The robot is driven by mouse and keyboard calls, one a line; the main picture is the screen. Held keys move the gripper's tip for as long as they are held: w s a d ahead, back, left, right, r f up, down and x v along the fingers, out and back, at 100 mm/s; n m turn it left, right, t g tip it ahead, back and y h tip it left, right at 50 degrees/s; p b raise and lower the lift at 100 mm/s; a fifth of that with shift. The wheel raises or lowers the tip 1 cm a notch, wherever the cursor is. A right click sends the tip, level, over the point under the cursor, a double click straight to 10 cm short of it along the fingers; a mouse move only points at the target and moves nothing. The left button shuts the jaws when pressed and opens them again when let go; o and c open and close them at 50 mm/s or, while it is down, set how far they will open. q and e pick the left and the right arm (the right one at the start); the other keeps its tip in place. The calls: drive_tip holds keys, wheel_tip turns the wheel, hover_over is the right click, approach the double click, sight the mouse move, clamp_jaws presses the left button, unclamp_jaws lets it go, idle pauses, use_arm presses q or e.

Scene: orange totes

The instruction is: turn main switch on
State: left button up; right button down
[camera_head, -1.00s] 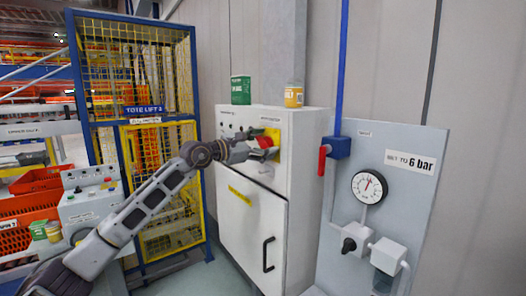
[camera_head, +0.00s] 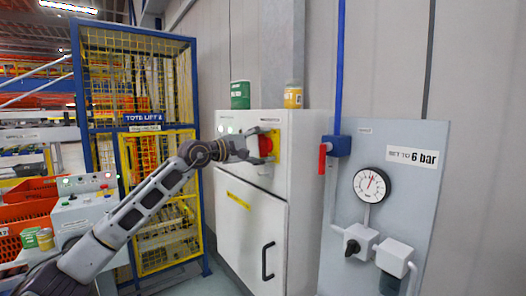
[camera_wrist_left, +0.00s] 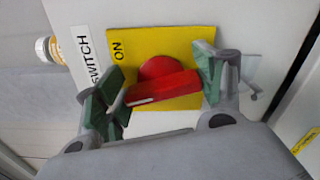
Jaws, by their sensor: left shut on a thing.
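The main switch is a red rotary handle (camera_wrist_left: 162,86) on a yellow plate (camera_wrist_left: 185,45) marked ON, with a white label reading SWITCH beside it. In the head view the red switch (camera_head: 265,145) is on the front of the grey cabinet (camera_head: 251,207), partly covered by my gripper. My left gripper (camera_head: 262,148) is at the switch, shut on the handle. In the wrist view its green-padded fingers (camera_wrist_left: 160,88) stand at the two ends of the handle, which lies nearly level in that picture. My right gripper is not in view.
A panel with a pressure gauge (camera_head: 370,185) is to the right. A blue-framed cage (camera_head: 160,200) and a console (camera_head: 85,208) are to the left.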

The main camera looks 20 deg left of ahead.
use_arm(q)
drive_tip(key=shift+o, duration=0.2)
drive_tip(key=shift+f+m+b, duration=0.15)
drive_tip(key=shift+m+b, duration=0.45)
drive_tip(key=shift+m, duration=1)
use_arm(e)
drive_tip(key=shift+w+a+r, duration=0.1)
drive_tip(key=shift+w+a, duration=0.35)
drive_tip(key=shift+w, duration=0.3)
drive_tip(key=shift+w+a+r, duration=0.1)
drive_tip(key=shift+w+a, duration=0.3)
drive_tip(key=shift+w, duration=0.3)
use_arm(q)
drive_tip(key=shift+c, duration=0.2)
drive_tip(key=o, duration=1)
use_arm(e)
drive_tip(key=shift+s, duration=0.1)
use_arm(q)
drive_tip(key=shift+o, duration=0.2)
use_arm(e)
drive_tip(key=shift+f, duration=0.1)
use_arm(q)
drive_tip(key=v, duration=1.2)
